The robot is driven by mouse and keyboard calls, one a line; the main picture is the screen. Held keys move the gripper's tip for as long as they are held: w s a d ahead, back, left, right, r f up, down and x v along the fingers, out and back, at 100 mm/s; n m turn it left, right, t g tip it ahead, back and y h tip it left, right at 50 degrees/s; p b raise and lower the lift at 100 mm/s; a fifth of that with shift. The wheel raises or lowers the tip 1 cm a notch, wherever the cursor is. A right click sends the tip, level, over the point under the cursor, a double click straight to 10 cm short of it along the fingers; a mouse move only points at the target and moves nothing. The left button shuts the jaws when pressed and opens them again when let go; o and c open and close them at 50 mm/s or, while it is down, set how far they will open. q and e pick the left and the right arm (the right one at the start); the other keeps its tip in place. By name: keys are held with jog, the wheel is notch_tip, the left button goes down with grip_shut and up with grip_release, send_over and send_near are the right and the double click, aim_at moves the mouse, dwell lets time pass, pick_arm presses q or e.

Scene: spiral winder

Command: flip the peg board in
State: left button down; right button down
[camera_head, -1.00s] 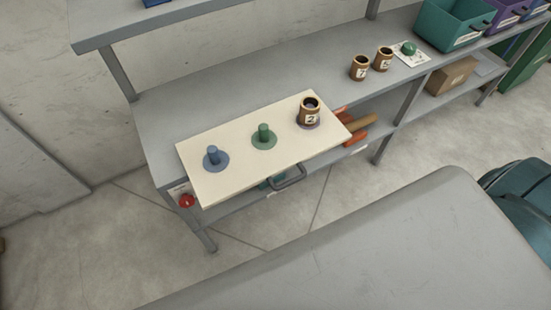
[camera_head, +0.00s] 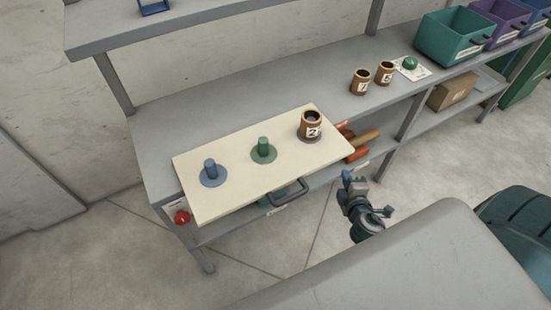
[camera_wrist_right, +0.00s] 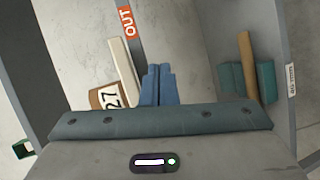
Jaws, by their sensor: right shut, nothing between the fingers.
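The cream peg board (camera_head: 230,188) lies flat on the bench's left part, its front edge overhanging. It carries a blue peg (camera_head: 211,170), a green peg (camera_head: 264,148) and a brown cup marked 2 (camera_head: 311,124) at its right end. My left gripper is not in view.
Two brown cups (camera_head: 361,82) (camera_head: 384,73) and a card with a green knob (camera_head: 411,66) stand farther right on the bench. A red button (camera_head: 182,217) is at the front left. Orange and tan rolls (camera_head: 362,143) lie on the lower shelf. Coloured bins (camera_head: 455,40) stand at upper right.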

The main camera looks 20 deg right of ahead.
notch_tip(320, 180, up, 9)
jog(key=w+a+n+t, duration=0.1)
jog(key=a+n+t, duration=0.1)
jog(key=n+t, duration=0.15)
jog(key=s+a+n+g+y+b, duration=0.1)
jog(key=a+n+g+y, duration=0.3)
jog(key=n, duration=2.1)
jog(key=shift+s+a+r+g+y, duration=0.4)
jog(key=shift+a+y, duration=2.55)
jog(key=shift+y, duration=0.85)
jog(key=shift+w, duration=0.1)
